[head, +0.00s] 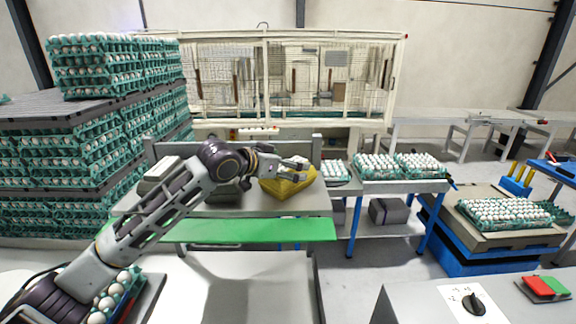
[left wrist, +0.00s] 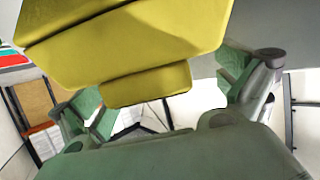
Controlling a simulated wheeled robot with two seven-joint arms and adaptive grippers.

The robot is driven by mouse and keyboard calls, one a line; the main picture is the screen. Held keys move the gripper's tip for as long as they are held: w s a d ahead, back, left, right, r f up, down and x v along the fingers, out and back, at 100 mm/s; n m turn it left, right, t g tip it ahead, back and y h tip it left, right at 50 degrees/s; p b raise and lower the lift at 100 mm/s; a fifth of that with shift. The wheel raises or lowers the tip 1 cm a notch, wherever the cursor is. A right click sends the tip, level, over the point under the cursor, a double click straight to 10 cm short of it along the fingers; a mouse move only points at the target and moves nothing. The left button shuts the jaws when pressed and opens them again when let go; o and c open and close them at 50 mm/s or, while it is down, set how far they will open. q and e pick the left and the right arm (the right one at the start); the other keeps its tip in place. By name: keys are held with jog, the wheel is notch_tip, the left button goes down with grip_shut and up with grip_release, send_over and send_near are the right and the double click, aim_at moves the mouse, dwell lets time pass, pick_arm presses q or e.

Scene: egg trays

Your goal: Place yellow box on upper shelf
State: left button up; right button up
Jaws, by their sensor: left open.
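The yellow box (head: 287,189) is at the right part of a grey bench top (head: 225,210) in the head view. My left gripper (head: 294,164) is at its upper side, its fingers partly hard to make out. In the left wrist view the yellow box (left wrist: 130,45) fills the top of the picture, with a smaller stepped part facing the gripper. The left gripper's green-padded fingers (left wrist: 165,92) are spread wide, one on each side of that part, with gaps visible. I cannot tell which surface is the upper shelf. My right gripper is not in view.
A green ledge (head: 245,230) runs along the bench front. Grey boxes (head: 165,168) stand at the bench's left, behind my arm. Tall stacks of egg trays (head: 50,160) stand at the left. A table with egg trays (head: 400,185) stands at the right.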

pick_arm(q)
jog(key=shift+b+v, duration=0.3)
jog(key=shift+v, duration=0.45)
jog(key=b+v, duration=0.3)
jog(key=v, duration=0.7)
jog(key=shift+a+r, duration=0.2)
jog(key=shift+s, duration=0.15)
